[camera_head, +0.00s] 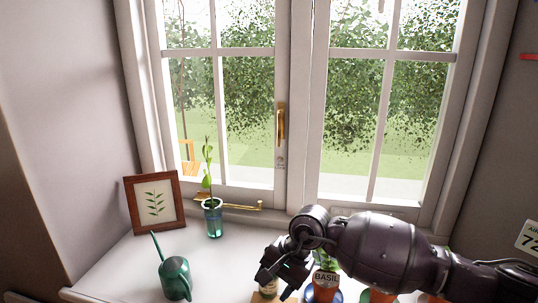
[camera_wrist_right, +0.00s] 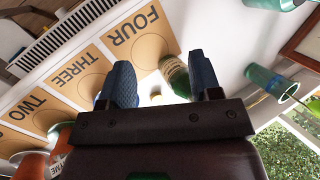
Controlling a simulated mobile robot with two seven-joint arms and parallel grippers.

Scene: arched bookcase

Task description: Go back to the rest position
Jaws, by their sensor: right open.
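My right gripper (camera_head: 283,272) is low over the front of the white windowsill, its arm coming in from the right. In the right wrist view its two blue fingers (camera_wrist_right: 163,82) are spread apart with nothing clamped between them. My left gripper is not in view.
A dark green watering can (camera_head: 175,279), a framed leaf picture (camera_head: 156,203) and a blue-green vase with a plant (camera_head: 212,218) stand left. A pot marked BASIL (camera_head: 325,284) is close right of the gripper. Cards THREE (camera_wrist_right: 77,73) and TWO (camera_wrist_right: 34,106) lie in a row.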

